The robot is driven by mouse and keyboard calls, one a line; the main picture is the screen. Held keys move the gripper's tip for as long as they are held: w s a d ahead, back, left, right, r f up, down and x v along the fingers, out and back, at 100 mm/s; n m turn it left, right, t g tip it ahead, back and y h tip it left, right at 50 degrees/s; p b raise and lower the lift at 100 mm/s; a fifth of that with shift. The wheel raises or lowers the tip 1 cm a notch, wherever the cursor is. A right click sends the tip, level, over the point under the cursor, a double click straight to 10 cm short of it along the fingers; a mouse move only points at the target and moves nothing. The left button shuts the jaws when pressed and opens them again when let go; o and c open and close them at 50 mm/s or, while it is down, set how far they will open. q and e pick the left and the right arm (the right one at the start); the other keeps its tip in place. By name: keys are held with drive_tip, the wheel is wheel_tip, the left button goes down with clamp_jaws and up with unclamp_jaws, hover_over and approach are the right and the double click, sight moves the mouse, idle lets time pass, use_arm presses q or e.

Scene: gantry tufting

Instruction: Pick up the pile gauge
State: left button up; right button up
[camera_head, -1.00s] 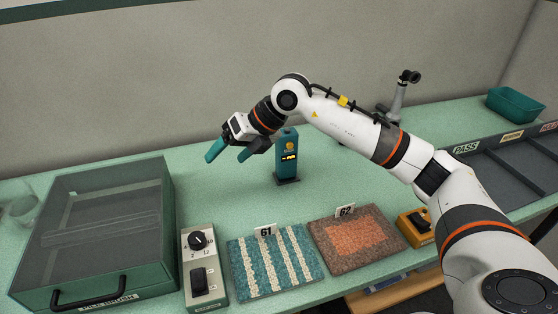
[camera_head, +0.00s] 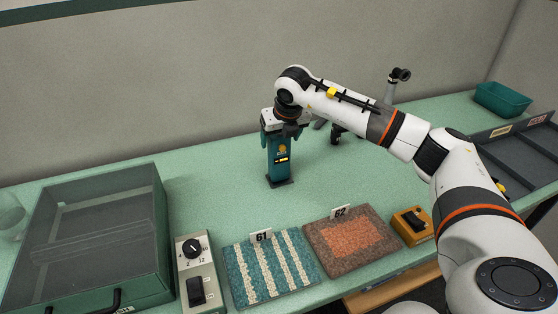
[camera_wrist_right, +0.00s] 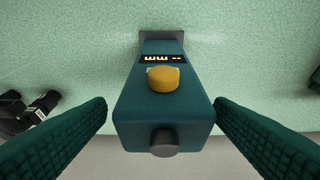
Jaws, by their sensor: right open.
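The pile gauge (camera_head: 279,160) is a teal upright block with a yellow button, a small lit display and a dark foot. It stands on the green table behind the two carpet samples. My right gripper (camera_head: 285,124) is over its top, pointing down. In the right wrist view the gauge (camera_wrist_right: 163,112) lies between the two green fingers of the right gripper (camera_wrist_right: 163,118). The fingers are open, with a gap on each side of the gauge. My left gripper is not in view.
A green lidded box (camera_head: 100,240) stands at the left beside a dial-and-switch box (camera_head: 194,272). Carpet samples 61 (camera_head: 270,267) and 62 (camera_head: 350,240) lie in front, with an orange switch box (camera_head: 412,226) to their right. A teal bin (camera_head: 502,99) and sorting tray (camera_head: 510,155) are at the right.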

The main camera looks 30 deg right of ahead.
sight(279, 159)
drive_tip(key=x, duration=0.3)
drive_tip(key=shift+w+f+p, duration=0.2)
drive_tip(key=shift+f+p, duration=0.1)
drive_tip(key=shift+p, duration=0.1)
drive_tip(key=shift+r, duration=0.1)
clamp_jaws()
drive_tip(key=shift+r, duration=0.1)
